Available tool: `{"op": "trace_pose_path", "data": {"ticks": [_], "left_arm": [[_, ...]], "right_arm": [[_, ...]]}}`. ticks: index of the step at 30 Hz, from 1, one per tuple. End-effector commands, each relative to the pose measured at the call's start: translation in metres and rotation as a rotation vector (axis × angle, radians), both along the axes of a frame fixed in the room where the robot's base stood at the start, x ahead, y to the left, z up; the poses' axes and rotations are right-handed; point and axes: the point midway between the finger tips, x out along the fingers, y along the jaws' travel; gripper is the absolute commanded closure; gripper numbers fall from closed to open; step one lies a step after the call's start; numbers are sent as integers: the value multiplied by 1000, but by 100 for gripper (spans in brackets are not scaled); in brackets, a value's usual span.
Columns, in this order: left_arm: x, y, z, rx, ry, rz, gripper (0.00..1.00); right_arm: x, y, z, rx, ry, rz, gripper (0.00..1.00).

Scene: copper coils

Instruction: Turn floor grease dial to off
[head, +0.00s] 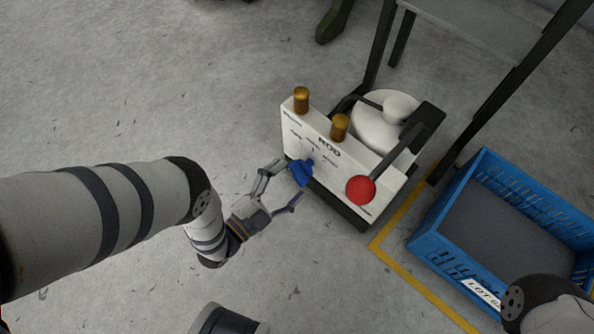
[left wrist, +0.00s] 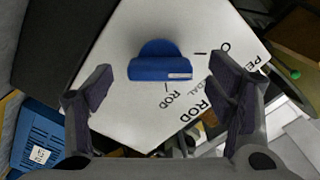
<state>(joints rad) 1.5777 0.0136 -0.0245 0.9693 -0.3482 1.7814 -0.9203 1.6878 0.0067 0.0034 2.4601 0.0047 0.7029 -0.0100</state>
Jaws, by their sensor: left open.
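The blue dial (head: 300,172) sits on the front face of a white floor machine (head: 318,150). In the left wrist view the dial (left wrist: 160,66) shows a raised bar grip with a pale mark near its right end. Printed marks around it include "ROD", "PEDAL" and a circle; which mark the dial is set to is unclear. My left gripper (head: 287,184) is open and faces the dial. In the left wrist view its fingers (left wrist: 162,76) stand either side of the dial, apart from it. My right gripper is not in view.
The machine also has two brass knobs (head: 340,127), a red ball (head: 361,190) on a dark lever and a white rounded tank (head: 372,133). A blue crate (head: 430,243) stands to the right beyond yellow floor tape (head: 410,264). Table legs rise behind. The floor at left is clear.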

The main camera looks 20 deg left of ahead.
Motion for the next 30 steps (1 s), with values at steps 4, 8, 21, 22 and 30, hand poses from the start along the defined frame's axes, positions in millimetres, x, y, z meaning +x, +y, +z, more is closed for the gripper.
{"op": "trace_pose_path", "data": {"ticks": [4, 8, 21, 22, 30], "left_arm": [[-40, 15, -1, 1, 6, 0, 25], [-65, 24, -1, 0, 2, 1, 25], [-80, 29, 0, -1, 0, 0, 25], [-80, 29, 0, -1, 0, 0, 25], [-72, 29, 56, 0, -39, 0, 25]], "right_arm": [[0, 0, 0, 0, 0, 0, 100], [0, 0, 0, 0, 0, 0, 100], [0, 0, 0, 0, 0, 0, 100], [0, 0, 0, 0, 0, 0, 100], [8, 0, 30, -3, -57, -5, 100]]}}
